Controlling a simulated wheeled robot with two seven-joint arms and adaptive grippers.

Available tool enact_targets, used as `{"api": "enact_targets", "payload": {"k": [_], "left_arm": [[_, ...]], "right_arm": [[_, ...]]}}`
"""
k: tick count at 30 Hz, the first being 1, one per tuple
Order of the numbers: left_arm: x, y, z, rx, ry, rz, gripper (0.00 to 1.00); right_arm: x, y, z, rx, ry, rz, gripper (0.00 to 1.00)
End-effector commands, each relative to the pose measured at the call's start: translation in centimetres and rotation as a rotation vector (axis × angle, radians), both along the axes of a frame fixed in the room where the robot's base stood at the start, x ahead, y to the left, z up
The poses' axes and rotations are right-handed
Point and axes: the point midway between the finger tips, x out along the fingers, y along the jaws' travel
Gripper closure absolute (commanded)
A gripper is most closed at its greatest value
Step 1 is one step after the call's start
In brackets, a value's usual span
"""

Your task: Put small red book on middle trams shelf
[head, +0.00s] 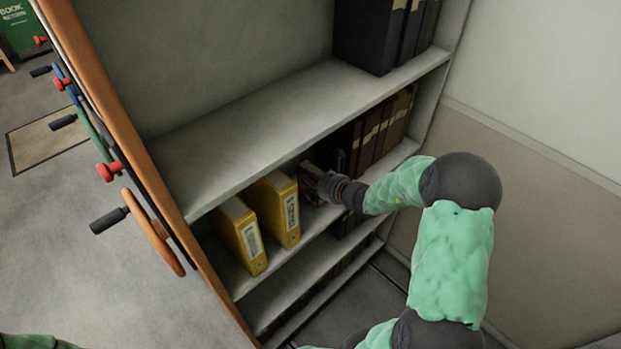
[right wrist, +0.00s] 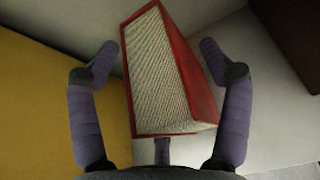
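The small red book (right wrist: 203,88) stands upright in the right wrist view, its pale page edges facing the camera. In the head view only a small part of the red book (head: 309,183) shows beside the yellow binders. It is on the shelf (head: 318,221) that also holds the binders. My right gripper (right wrist: 158,55) is open, with one finger on each side of the book. A gap shows at the left finger; contact at the right finger is unclear. In the head view the right gripper (head: 322,183) reaches into this shelf. My left gripper is out of view.
Two yellow binders (head: 240,235) stand left of the book. Dark brown volumes (head: 375,132) fill the shelf's right part. The shelf board above (head: 270,115) is mostly bare, with black binders (head: 370,35) at its right end. Coloured handwheels (head: 150,225) line the unit's left side.

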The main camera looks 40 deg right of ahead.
Motion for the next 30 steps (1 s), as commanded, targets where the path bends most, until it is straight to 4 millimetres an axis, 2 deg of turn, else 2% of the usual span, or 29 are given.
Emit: {"api": "enact_targets", "payload": {"k": [9,14,24,30], "left_arm": [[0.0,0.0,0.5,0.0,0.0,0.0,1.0],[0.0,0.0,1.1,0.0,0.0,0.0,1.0],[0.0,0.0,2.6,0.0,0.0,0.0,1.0],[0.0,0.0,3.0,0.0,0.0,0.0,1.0]], "right_arm": [[0.0,0.0,0.5,0.0,0.0,0.0,0.21],[-2.3,-0.3,1.5,-0.001,0.0,-0.004,0.21],[-8.6,-0.9,4.0,-0.002,0.001,-0.004,0.21],[-10.5,-1.0,4.7,-0.001,0.0,-0.002,0.21]]}}
